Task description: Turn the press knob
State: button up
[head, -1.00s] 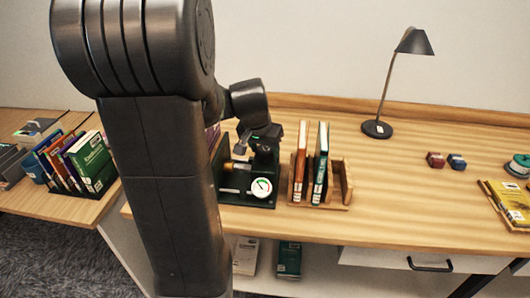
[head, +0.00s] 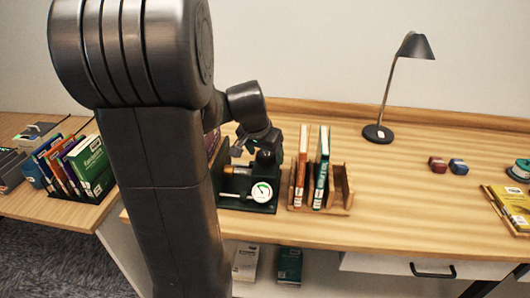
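The press (head: 247,207) is a dark green device on the wooden desk, with a white round dial gauge (head: 262,191) on its front right. A brass-coloured cylinder (head: 238,170) lies across it at the left. A dark rounded part (head: 265,158), which looks like the knob, stands at its upper right. My gripper (head: 240,151) is over the upper left of the press, close to the dark part. My arm hides the left side of the press. The fingers are small and partly hidden, so I cannot tell their opening or any contact.
A wooden book rack (head: 333,208) with two upright books stands just right of the press. A black lamp (head: 377,133) stands behind, and red (head: 437,163) and blue (head: 457,166) blocks lie right. Books in a holder (head: 88,165) stand left. The desk's middle right is clear.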

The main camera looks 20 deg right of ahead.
jog(key=v, duration=1.4)
jog(key=shift+d+f, duration=0.1)
jog(key=shift+f, duration=0.1)
jog(key=x, duration=1.3)
jog(key=shift+w+f, duration=0.1)
jog(key=shift+f, duration=0.2)
